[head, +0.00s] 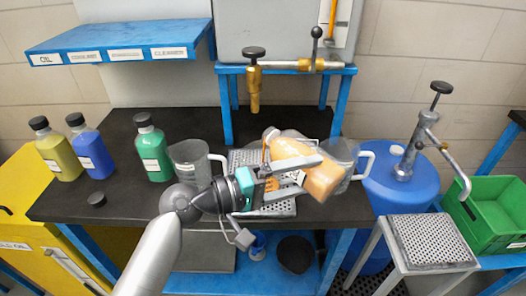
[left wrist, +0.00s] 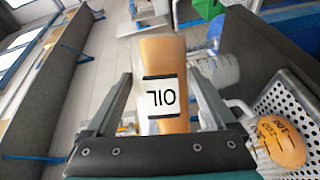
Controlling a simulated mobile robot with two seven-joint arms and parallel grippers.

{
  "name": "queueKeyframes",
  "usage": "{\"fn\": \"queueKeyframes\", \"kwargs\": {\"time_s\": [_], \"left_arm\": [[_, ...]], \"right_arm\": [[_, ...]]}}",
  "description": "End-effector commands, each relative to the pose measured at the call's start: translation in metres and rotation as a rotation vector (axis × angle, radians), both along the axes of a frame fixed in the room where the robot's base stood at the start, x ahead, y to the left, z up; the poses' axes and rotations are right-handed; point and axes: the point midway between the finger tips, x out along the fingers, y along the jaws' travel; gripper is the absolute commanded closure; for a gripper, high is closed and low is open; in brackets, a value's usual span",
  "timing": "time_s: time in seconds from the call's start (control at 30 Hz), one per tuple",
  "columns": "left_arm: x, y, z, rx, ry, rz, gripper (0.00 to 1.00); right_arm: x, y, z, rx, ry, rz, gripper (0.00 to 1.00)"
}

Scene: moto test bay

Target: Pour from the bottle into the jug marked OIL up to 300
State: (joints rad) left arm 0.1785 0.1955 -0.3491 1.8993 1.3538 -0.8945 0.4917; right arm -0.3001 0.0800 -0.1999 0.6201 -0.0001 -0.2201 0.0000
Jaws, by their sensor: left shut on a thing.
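My left gripper (head: 285,180) is shut on a bottle (head: 322,178) of orange liquid. The bottle is steeply tilted, its broad end to the lower right; its OIL label (left wrist: 160,97) shows upside down in the left wrist view. A clear jug stands on the perforated tray (head: 282,209), behind and below the bottle and gripper and mostly hidden. Orange liquid in the jug (left wrist: 280,138) shows in the left wrist view, beside printed 100 and 200 marks. The exact level and any stream are unclear. No OIL mark on a jug is readable. My right gripper is not in view.
Clear jugs stand left (head: 188,158) and right (head: 343,157) of the tray. Yellow (head: 58,155), blue (head: 92,155) and green (head: 154,152) bottles stand at the left. A black cap (head: 97,199) lies in front. A brass tap (head: 254,85) hangs above the bench.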

Motion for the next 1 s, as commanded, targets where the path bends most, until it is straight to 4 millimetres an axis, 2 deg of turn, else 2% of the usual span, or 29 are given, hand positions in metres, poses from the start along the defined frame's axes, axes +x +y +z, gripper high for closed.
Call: {"fn": "queueKeyframes", "kwargs": {"time_s": [1.0], "left_arm": [[0.0003, -0.0001, 0.0024, -0.024, 0.019, 0.001, 1.00]], "right_arm": [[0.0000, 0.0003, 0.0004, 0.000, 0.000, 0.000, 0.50]]}}
